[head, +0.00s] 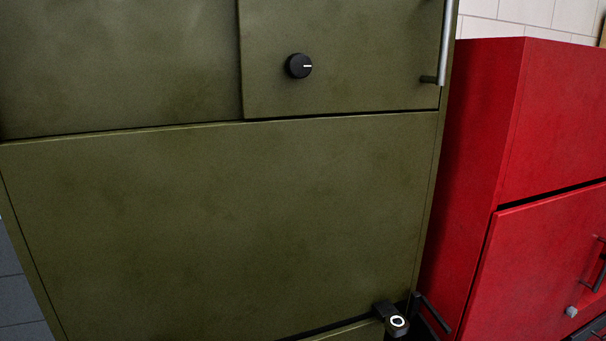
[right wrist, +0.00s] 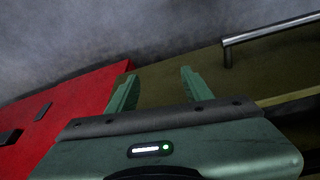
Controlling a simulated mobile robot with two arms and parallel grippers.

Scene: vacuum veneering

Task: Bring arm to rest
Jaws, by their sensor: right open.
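My right gripper (right wrist: 159,72) shows in the right wrist view, with its two green fingers spread apart and nothing between them. An olive-green surface (right wrist: 165,92) lies behind the fingers; I cannot tell the exact gap to it. In the head view, a small dark part with a white ring shows at the bottom, in front of the olive cabinet; it looks like part of my arm. My left gripper is in neither view.
The large olive cabinet (head: 230,220) fills most of the head view, with a black knob (head: 299,66) and a vertical metal handle (head: 444,45). A red cabinet (head: 555,130) stands at right. A metal bar handle (right wrist: 270,31) is right of the fingers.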

